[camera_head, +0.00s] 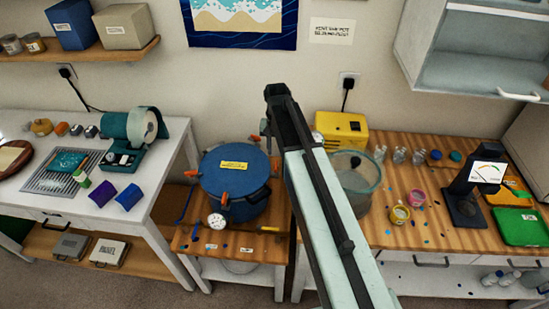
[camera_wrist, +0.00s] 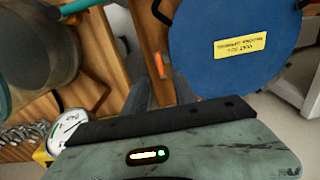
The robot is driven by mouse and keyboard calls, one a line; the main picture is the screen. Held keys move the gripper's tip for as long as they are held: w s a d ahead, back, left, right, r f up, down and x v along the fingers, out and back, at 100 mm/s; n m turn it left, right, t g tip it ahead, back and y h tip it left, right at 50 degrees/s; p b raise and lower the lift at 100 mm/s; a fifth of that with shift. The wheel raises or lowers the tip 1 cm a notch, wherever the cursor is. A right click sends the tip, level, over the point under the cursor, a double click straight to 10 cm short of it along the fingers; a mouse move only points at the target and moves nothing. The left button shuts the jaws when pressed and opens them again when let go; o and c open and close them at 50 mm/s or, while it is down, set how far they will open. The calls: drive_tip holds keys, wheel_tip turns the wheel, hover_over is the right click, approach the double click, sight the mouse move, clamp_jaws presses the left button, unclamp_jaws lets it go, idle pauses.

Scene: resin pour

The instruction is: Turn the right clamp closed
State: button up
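The blue pressure pot (camera_head: 250,203) stands on the low wooden bench, its round blue lid (camera_head: 217,178) on top with a yellow label. Orange clamps show at its left (camera_head: 193,174), back (camera_head: 254,139) and front (camera_head: 225,198). The pot's right edge is partly behind my arm in the head view. In the wrist view an orange clamp (camera_wrist: 159,65) stands beside the lid (camera_wrist: 210,70), over the wooden surface; I take it as the right clamp. My gripper (camera_wrist: 161,93) is apart from it, its two grey fingers spread with an empty gap in line with the clamp.
A translucent bucket (camera_head: 357,188) stands close right of my arm. A yellow compressor (camera_head: 342,130) is behind it. A round gauge (camera_head: 217,221) is at the pot's front. Small cups (camera_head: 400,214) and a dark stand (camera_head: 464,200) are on the right bench.

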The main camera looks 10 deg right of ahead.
sight(276, 165)
wheel_tip(276, 165, down, 8)
drive_tip(key=b, duration=0.8)
drive_tip(key=shift+r, duration=0.15)
clamp_jaws()
